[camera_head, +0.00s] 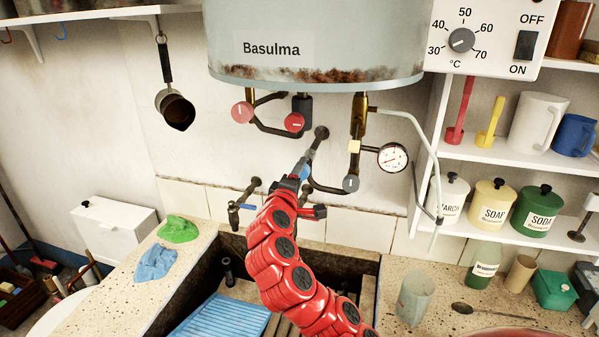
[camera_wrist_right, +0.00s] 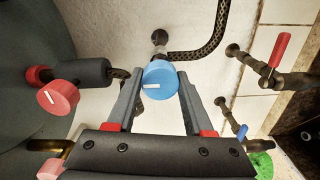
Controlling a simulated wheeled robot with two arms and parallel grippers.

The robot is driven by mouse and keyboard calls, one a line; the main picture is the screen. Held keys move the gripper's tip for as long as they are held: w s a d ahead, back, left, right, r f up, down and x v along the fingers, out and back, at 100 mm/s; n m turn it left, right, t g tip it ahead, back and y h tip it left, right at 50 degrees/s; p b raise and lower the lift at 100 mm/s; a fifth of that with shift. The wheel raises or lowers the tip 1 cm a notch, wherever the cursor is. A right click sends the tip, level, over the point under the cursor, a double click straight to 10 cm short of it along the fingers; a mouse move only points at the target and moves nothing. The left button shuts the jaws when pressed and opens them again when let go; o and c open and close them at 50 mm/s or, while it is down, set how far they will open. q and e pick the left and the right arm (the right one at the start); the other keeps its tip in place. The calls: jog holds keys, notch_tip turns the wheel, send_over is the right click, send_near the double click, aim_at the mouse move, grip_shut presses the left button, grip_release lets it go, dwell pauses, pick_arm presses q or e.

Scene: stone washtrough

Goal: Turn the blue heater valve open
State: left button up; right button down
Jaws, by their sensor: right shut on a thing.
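The blue heater valve (camera_wrist_right: 158,78) is a round knob with a white mark, on a pipe fitting at the wall. In the right wrist view it sits between the two fingers of my right gripper (camera_wrist_right: 156,88), which is shut on it. In the head view the gripper (camera_head: 302,174) is at the wall below the heater, and only a bit of the blue valve (camera_head: 305,171) shows. The white mark lies nearly level in the wrist view. My left gripper is not in view.
Two red knobs (camera_head: 242,112) (camera_head: 294,122), a grey knob (camera_head: 351,184) and a gauge (camera_head: 392,157) hang under the heater tank (camera_head: 310,75). A blue-handled tap (camera_head: 240,207) is left of my gripper. The stone trough (camera_head: 190,278) lies below.

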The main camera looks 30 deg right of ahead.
jog(key=shift+r, duration=0.1)
jog(key=shift+c, duration=1.4)
grip_release()
